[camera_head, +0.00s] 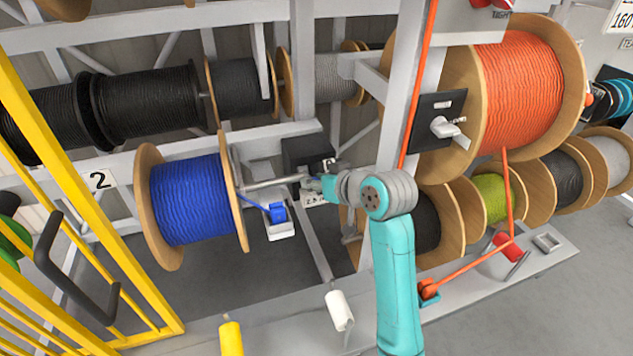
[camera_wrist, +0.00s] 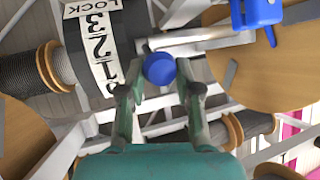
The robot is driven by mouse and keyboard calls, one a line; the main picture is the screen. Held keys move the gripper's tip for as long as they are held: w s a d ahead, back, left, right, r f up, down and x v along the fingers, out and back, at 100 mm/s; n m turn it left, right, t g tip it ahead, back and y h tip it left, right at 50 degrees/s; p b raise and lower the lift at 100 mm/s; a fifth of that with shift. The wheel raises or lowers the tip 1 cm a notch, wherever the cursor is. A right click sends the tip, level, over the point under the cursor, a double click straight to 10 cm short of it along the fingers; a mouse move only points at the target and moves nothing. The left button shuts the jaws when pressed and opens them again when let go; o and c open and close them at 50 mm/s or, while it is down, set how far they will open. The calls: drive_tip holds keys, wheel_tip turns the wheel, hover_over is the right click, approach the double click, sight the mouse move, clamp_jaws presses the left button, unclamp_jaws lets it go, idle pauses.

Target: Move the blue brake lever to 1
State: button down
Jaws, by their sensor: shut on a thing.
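The brake lever shows as a round blue knob (camera_wrist: 160,69) in the wrist view. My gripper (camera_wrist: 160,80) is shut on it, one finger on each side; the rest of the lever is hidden. A white scale plate (camera_wrist: 98,40) with black digits and the word LOCK lies left of the knob. The knob is beside the plate's lower-number end; I cannot tell the exact digit. In the head view my gripper (camera_head: 320,185) is at the black brake box (camera_head: 306,151), right of the blue cable reel (camera_head: 190,200), and it hides the knob.
A grey shaft (camera_head: 270,183) runs between the blue reel and the brake box. A large orange reel (camera_head: 520,90) stands at right. A yellow gate (camera_head: 90,220) closes off the left. White and yellow rollers stand in front.

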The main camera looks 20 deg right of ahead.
drive_tip(key=shift+r, duration=0.15)
drive_tip(key=c, duration=0.8)
unclamp_jaws()
drive_tip(key=v, duration=1.1)
drive_tip(key=shift+s+d+r, duration=0.15)
drive_tip(key=shift+s, duration=0.25)
